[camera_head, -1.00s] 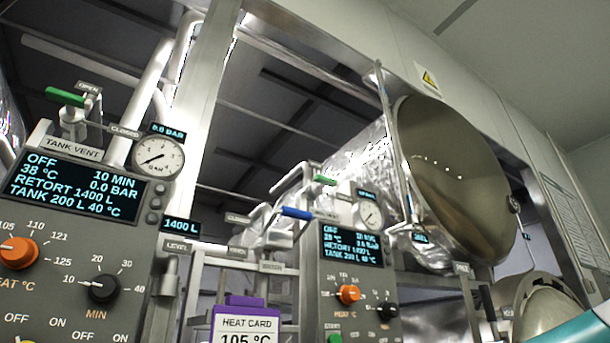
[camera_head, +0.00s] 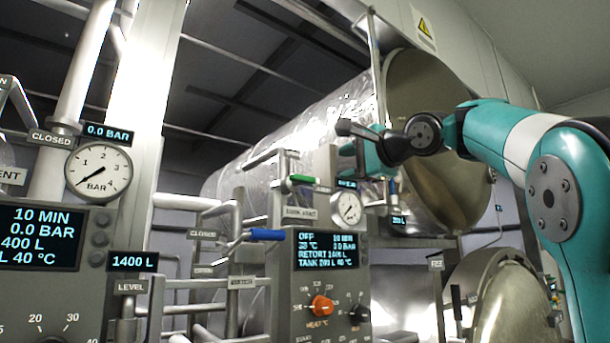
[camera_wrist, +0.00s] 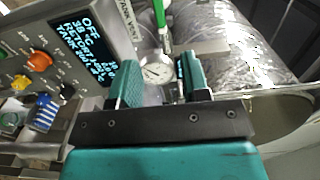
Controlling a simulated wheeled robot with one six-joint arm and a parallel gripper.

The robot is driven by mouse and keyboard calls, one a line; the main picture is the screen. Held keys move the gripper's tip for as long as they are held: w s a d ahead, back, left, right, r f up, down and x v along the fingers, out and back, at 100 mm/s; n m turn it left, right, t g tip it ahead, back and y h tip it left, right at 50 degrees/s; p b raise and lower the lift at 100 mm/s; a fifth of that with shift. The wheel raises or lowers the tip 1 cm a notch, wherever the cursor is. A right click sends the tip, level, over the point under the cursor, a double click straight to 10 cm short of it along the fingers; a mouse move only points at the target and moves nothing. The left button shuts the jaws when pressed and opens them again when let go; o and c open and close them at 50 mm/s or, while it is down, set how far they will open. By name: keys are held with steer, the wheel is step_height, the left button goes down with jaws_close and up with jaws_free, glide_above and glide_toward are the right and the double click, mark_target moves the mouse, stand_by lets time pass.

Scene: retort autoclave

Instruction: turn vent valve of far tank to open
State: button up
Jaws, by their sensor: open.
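The far tank's vent valve has a green lever handle (camera_head: 302,180) above the TANK VENT label (camera_head: 299,213), on top of the far control panel (camera_head: 328,249). The handle points sideways in the head view. In the wrist view the green handle (camera_wrist: 159,13) stands ahead, at the top between my jaws. My gripper (camera_head: 352,151) is up and to the right of the handle in the head view, apart from it. In the wrist view my gripper (camera_wrist: 160,76) is open, its two teal fingers apart with nothing between them. The base of the valve is partly hidden.
A round pressure gauge (camera_head: 348,207) sits close right of the valve. A blue-handled lever (camera_head: 267,234) and pipes are at lower left. The large foil-wrapped tank (camera_head: 290,130) is behind. The nearer panel (camera_head: 60,300) with its gauge (camera_head: 98,172) stands at left.

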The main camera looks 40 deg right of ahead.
mark_target(308, 178)
steer(key=w+p, duration=0.1)
steer(key=w, duration=0.3)
steer(key=w+p, duration=0.2)
steer(key=w, duration=0.3)
steer(key=w+p, duration=0.1)
steer(key=w, duration=0.4)
steer(key=shift+a+p, duration=0.3)
steer(key=shift+w, duration=0.55)
steer(key=shift+f, duration=0.1)
jaws_close()
